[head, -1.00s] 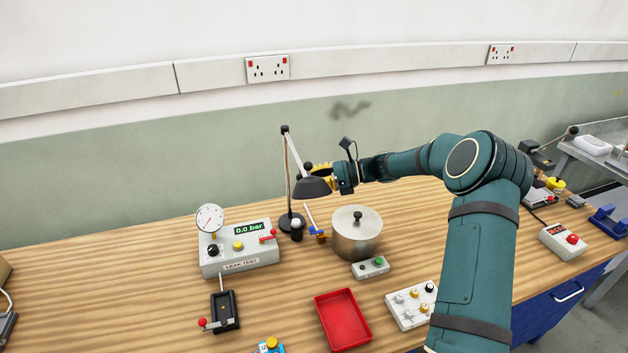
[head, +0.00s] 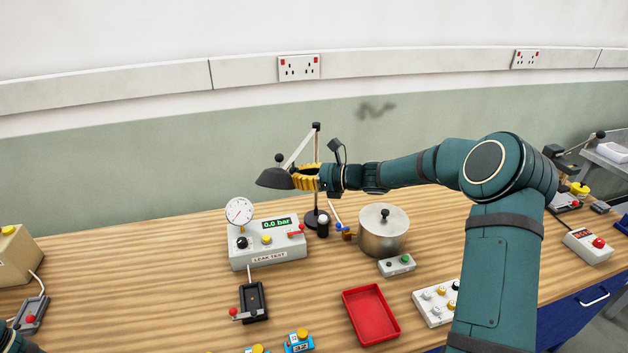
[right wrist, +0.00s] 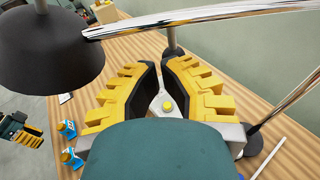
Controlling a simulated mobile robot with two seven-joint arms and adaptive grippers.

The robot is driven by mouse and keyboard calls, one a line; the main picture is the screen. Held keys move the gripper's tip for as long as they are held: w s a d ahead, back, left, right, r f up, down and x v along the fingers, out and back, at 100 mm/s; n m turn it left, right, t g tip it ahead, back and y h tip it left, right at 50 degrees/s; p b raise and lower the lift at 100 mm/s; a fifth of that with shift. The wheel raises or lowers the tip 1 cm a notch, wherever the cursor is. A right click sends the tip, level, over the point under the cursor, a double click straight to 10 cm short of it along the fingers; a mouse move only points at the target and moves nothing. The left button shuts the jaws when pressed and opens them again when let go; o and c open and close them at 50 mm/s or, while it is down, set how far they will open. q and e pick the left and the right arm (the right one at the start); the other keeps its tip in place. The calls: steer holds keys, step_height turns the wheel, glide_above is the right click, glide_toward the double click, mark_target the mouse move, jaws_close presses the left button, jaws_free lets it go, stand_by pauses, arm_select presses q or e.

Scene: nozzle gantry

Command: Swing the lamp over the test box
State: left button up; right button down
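The lamp's dark shade (head: 274,181) hangs high above and behind the leak test box (head: 262,258), on an arm from its upright post (head: 316,150). The shade also fills the upper left of the right wrist view (right wrist: 50,52). My right gripper (head: 304,178) is beside the shade on its right; contact is hard to make out.
A steel pot (head: 383,236) stands right of the lamp base. A dial gauge (head: 239,211) rises from the box. A red tray (head: 371,314), a black lever fixture (head: 253,301) and blue blocks (head: 298,342) lie in front. Bare tabletop is left of the box.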

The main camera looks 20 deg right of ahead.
arm_select(q)
steer(key=shift+f, duration=0.1)
arm_select(e)
steer(key=shift+r+x, duration=0.2)
steer(key=shift+x, duration=0.85)
steer(key=shift+r+x, duration=0.2)
steer(key=shift+x, duration=0.85)
